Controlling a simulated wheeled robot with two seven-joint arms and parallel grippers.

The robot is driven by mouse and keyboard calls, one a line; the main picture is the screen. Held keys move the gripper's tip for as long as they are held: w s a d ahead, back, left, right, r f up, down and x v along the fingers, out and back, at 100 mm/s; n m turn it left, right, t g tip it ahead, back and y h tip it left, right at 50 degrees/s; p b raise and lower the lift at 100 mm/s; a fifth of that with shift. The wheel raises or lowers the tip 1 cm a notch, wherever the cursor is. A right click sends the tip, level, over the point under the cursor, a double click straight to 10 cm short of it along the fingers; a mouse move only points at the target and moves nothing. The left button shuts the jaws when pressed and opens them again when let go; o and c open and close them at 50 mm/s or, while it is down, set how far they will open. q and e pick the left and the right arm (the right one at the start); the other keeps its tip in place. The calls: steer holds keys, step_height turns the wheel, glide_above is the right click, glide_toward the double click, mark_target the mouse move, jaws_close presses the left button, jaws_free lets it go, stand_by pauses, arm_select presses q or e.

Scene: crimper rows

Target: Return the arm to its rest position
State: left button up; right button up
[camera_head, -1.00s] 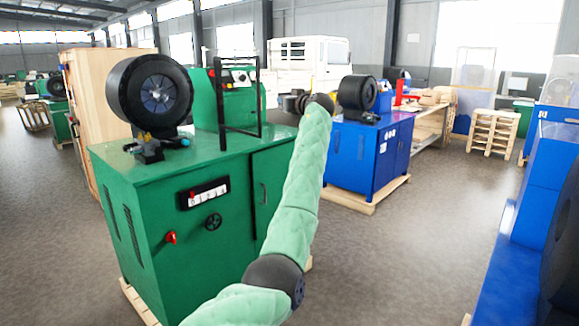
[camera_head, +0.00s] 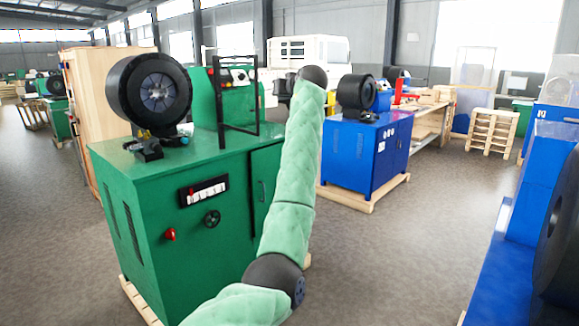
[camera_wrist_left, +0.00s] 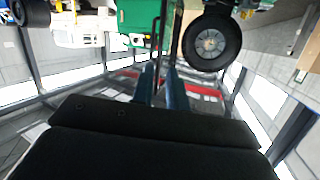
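My left arm (camera_head: 295,185), in pale green padding, rises from the bottom of the head view with its wrist end high, to the right of the green machine. The left gripper is mostly hidden behind the forearm there; only a dark part (camera_head: 284,90) shows at its left edge. In the left wrist view, which looks upside down, the left gripper's two blue fingers (camera_wrist_left: 161,85) stand apart with a narrow gap and nothing between them. My right gripper is in neither view.
The green machine (camera_head: 160,245) with its black round head (camera_head: 150,92) and upright black frame (camera_head: 235,95) stands close on the left. A blue machine (camera_head: 365,160) stands beyond the arm. More blue equipment (camera_head: 520,260) is at the right edge. Open floor (camera_head: 410,250) lies between.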

arm_select(q)
steer(key=s+a+r+m+t+h, duration=0.1)
steer(key=s+a+r+h, duration=0.1)
steer(key=s, duration=0.3)
steer(key=s+a+r+m+h, duration=0.1)
steer(key=s+a+r+h, duration=0.1)
steer(key=s, duration=0.4)
steer(key=s+a+f+m+g+h, duration=0.1)
steer(key=s+f+h, duration=0.1)
steer(key=s+f, duration=0.9)
steer(key=s+a+f+m+g+h, duration=0.2)
steer(key=s+f, duration=0.5)
steer(key=f, duration=0.9)
steer(key=s+a+f+m+g+h, duration=0.1)
steer(key=s+f+h, duration=0.1)
steer(key=s+f, duration=0.9)
steer(key=s+a+f+g+p, duration=0.1)
steer(key=s+f+g, duration=0.3)
steer(key=s+f, duration=1.3)
steer(key=s+a+f+g+y, duration=0.1)
steer(key=s+f+g, duration=0.3)
steer(key=s+f, duration=1.4)
steer(key=shift+s+a+p, duration=0.35)
steer(key=shift+s+a, duration=0.3)
steer(key=shift+a, duration=0.1)
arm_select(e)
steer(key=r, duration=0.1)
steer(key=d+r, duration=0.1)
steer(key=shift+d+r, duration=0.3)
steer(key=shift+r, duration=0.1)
